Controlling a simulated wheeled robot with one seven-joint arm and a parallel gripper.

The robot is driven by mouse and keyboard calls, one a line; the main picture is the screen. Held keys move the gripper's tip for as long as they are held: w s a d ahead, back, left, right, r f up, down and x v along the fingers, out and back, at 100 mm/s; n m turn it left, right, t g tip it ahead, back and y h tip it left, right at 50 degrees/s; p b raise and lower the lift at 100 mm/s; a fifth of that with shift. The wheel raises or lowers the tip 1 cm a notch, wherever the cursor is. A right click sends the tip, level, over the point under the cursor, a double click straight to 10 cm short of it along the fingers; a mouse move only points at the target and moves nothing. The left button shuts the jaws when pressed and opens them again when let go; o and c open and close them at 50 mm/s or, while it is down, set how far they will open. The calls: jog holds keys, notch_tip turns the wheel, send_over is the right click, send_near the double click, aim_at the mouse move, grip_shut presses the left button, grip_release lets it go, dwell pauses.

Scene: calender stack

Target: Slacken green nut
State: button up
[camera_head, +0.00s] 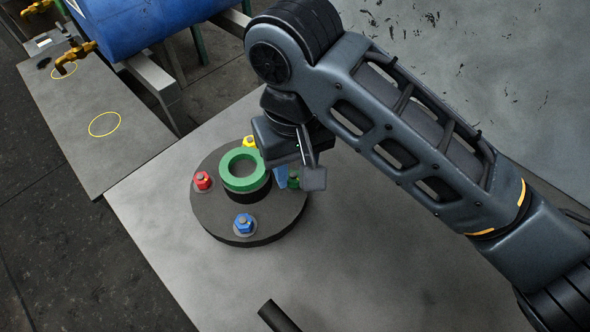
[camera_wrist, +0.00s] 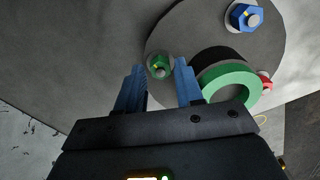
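The green nut (camera_head: 293,182) sits on its bolt at the right side of a round dark flange (camera_head: 205,215), partly hidden by my gripper in the head view. In the wrist view the green nut (camera_wrist: 159,64) shows just beyond and between the blue fingertips. My gripper (camera_wrist: 160,72) is open, one finger on each side of the nut's line. I cannot tell whether the fingers touch the nut. Nothing is held between the fingers.
A green ring (camera_head: 243,185) stands at the flange centre. Red (camera_head: 202,181), blue (camera_head: 243,223) and yellow (camera_head: 249,141) nuts sit around it. A dark cylinder (camera_head: 278,316) lies nearer on the grey table (camera_head: 330,270). A blue tank (camera_head: 140,22) is at the upper left.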

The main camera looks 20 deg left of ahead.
jog(key=shift+f, duration=0.9)
jog(key=shift+c, duration=0.3)
grip_shut()
